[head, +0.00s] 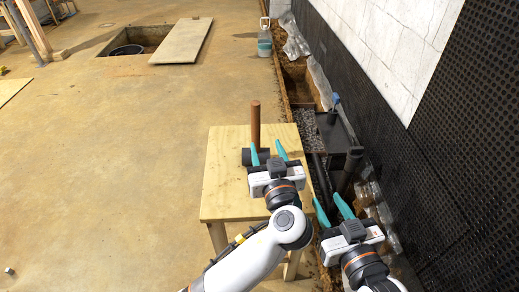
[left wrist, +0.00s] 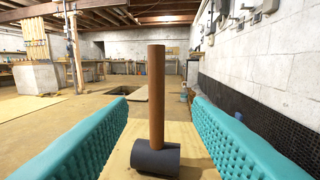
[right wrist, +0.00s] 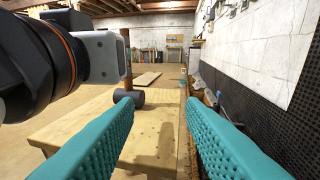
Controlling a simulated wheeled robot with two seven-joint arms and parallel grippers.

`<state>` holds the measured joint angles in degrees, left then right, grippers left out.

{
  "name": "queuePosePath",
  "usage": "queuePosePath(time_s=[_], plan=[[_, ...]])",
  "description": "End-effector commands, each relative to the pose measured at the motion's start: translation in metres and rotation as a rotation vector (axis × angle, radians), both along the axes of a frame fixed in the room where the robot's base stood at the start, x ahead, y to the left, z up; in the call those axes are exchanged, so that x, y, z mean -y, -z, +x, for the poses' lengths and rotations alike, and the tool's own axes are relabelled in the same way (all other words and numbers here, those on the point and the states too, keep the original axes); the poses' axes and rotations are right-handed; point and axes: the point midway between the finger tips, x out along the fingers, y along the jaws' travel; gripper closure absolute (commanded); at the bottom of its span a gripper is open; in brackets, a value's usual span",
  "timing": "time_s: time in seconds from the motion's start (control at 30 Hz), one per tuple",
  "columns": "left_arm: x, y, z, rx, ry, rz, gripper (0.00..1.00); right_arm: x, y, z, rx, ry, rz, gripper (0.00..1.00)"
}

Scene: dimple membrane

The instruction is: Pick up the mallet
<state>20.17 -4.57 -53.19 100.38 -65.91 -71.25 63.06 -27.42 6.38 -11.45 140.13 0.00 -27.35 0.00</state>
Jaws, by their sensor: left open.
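The mallet stands upright on its dark grey head (head: 247,157) on the wooden table, with its brown handle (head: 255,124) pointing up. My left gripper (head: 268,152) is open just on the near side of the mallet. In the left wrist view the handle (left wrist: 156,95) and head (left wrist: 155,160) show between the spread teal fingers, ahead of them and untouched as far as I can see. My right gripper (head: 328,201) is open and empty, off the right edge of the table. The right wrist view shows the mallet head (right wrist: 129,97) partly behind a finger.
The wooden table (head: 222,185) is otherwise bare. To its right lie a trench with gravel (head: 306,122), dark pipes (head: 348,170) and a wall with black dimple membrane (head: 375,125). A bottle (head: 265,43) stands farther back. Open floor (head: 120,170) lies to the left.

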Motion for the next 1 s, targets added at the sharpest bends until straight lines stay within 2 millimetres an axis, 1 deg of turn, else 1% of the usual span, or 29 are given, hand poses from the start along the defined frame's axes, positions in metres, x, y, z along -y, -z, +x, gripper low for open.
queuePosePath(time_s=[0.1, 0.2, 0.3, 0.47, 0.57, 0.7, 0.8, 0.9, 1.0], plan=[[-0.005, 0.0, 0.022, 0.004, -0.003, 0.003, 0.55, -0.002, -0.008, 0.002, 0.061, -0.004, 0.016, 0.64], [-0.009, 0.0, 0.039, 0.002, -0.004, 0.004, 0.55, -0.004, -0.017, 0.003, 0.117, -0.008, 0.03, 0.64], [-0.01, 0.001, 0.052, 0.001, -0.002, 0.003, 0.55, -0.005, -0.025, 0.003, 0.164, -0.01, 0.042, 0.64], [-0.013, 0.001, 0.062, 0.001, -0.001, 0.002, 0.55, -0.006, -0.031, 0.003, 0.204, -0.012, 0.053, 0.64], [-0.016, 0.002, 0.074, 0.002, -0.002, 0.004, 0.55, -0.007, -0.04, 0.002, 0.264, -0.016, 0.069, 0.64], [-0.022, 0.004, 0.095, 0.002, -0.003, 0.004, 0.55, -0.009, -0.057, -0.001, 0.379, -0.023, 0.099, 0.64], [-0.023, 0.004, 0.105, 0.0, -0.002, 0.003, 0.55, -0.01, -0.065, -0.003, 0.429, -0.026, 0.113, 0.64], [-0.024, 0.004, 0.11, 0.0, -0.001, 0.002, 0.55, -0.01, -0.069, -0.005, 0.452, -0.027, 0.12, 0.64], [-0.024, 0.004, 0.11, -0.001, -0.001, 0.002, 0.55, -0.01, -0.07, -0.005, 0.454, -0.027, 0.12, 0.64]])
